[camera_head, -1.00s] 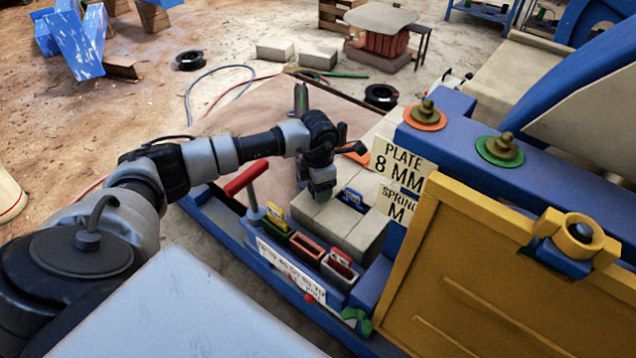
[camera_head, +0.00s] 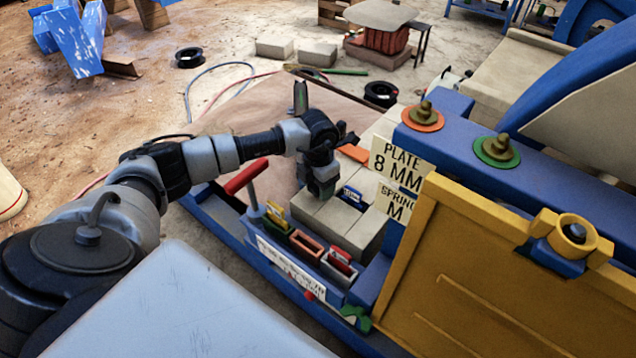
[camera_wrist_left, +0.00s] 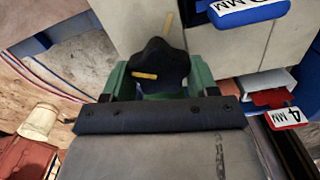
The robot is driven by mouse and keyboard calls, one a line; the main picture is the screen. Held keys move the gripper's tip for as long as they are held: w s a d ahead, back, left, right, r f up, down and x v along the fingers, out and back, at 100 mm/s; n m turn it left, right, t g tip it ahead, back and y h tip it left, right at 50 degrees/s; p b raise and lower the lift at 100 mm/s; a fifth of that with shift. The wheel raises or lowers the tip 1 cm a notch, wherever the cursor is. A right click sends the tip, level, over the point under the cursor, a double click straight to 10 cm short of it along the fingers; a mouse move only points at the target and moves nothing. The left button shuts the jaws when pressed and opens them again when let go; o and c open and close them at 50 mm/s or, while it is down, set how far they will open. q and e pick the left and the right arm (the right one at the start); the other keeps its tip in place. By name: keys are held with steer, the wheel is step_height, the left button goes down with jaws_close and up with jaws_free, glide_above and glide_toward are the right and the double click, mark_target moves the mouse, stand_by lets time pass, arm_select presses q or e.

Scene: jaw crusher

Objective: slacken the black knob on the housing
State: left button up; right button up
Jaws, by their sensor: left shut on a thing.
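The black knob (camera_wrist_left: 157,58) shows in the left wrist view on the pale grey housing (camera_wrist_left: 217,50). It has an orange-yellow mark (camera_wrist_left: 145,76) lying nearly level across it. A yellow line (camera_wrist_left: 168,20) is on the housing just beyond the knob. My left gripper (camera_wrist_left: 158,80) has its green fingers on both sides of the knob and is shut on it. In the head view, my left gripper (camera_head: 322,188) points down onto the grey housing (camera_head: 352,230), and it hides the knob there. My right gripper is not in view.
A blue tag (camera_head: 351,195) stands on the housing. A red-handled lever (camera_head: 247,178) and small coloured bins (camera_head: 307,244) are in front. "PLATE 8 MM" and "SPRING M" signs (camera_head: 397,165) and a yellow panel (camera_head: 480,275) stand to the right.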

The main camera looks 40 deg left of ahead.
arm_select(q)
steer(key=o, duration=0.9)
steer(key=shift+r, duration=0.15)
step_height(320, 180, up, 11)
steer(key=shift+f, duration=0.2)
